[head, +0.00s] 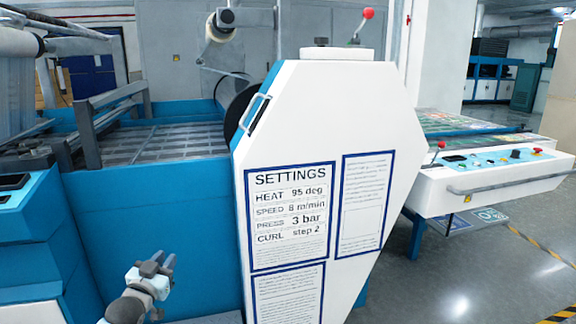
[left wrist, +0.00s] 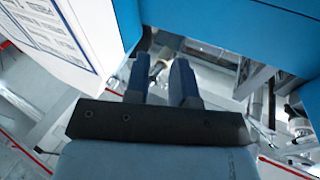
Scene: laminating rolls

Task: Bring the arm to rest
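My left gripper (head: 160,262) is low in the head view, in front of the blue side of the laminating machine (head: 160,228) and left of its white end panel. In the left wrist view its two dark fingers (left wrist: 161,65) stand apart with nothing between them, so it is open and empty. It looks clear of the machine, though the exact distance is hard to judge. My right gripper is not in either view.
The white panel (head: 400,130) carries a SETTINGS sheet (head: 290,215) and two smaller text sheets. A control console (head: 500,168) with buttons stands at the right. Rollers (head: 222,25) and film hang at the upper left. Grey floor (head: 470,280) is open at the lower right.

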